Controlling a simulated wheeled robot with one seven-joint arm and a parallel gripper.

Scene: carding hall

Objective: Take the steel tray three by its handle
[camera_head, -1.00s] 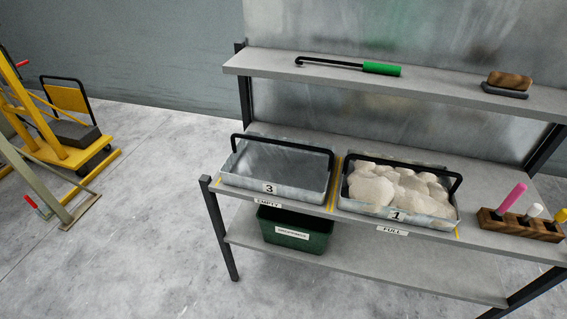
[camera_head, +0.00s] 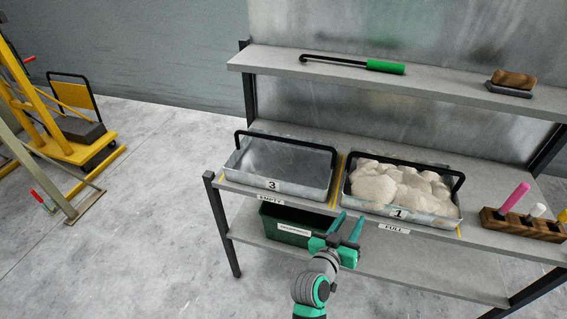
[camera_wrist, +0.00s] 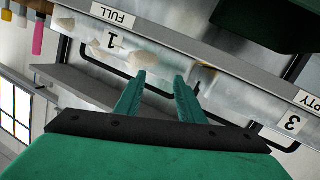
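Steel tray three (camera_head: 308,188) is an empty metal tray labelled 3 on the middle shelf, above the EMPTY label. Its black handle (camera_head: 285,140) stands up as a bar along the far side. In the wrist view the tray's 3 label (camera_wrist: 292,123) shows at the right, upside down. My gripper (camera_head: 349,224) is in front of the shelf edge, below and to the right of tray three and apart from it. Its two teal fingers are spread with nothing between them, as the wrist view (camera_wrist: 160,82) also shows.
Tray 1 (camera_head: 432,207), full of pale fibre, stands right of tray three, with its own black handle. A green bin (camera_head: 283,222) sits on the lower shelf. A wooden block with coloured pegs (camera_head: 520,226) is at the right. The upper shelf (camera_head: 440,88) overhangs behind.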

